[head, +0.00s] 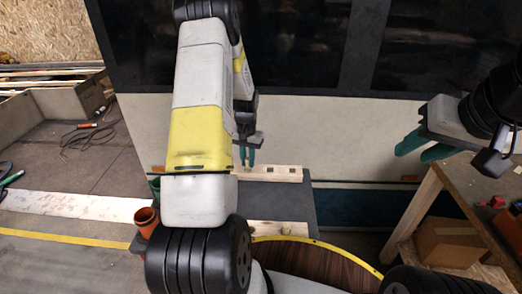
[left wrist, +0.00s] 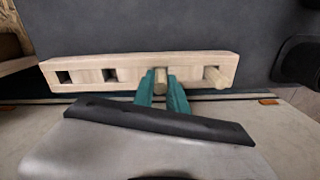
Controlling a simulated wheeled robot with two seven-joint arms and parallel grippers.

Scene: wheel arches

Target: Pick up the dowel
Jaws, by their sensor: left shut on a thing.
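A pale dowel (left wrist: 160,76) stands between the green fingers of my left gripper (left wrist: 161,88) in the left wrist view. The gripper is shut on it. The dowel is still at the wooden block (left wrist: 88,63), which has a row of square holes; I cannot tell how deep it sits. In the head view my left gripper (head: 247,156) is at the wooden block (head: 285,174), and the dowel is hidden there. My right gripper (head: 420,147) is at the right with its green fingers apart and nothing between them.
A second pale peg (left wrist: 216,78) sticks out of the block near its right end. An orange cup (head: 146,217) stands left of my left arm. A wooden workbench (head: 440,190) with a cardboard box (head: 449,242) below is at the right. A pale wall panel (head: 335,140) rises behind the block.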

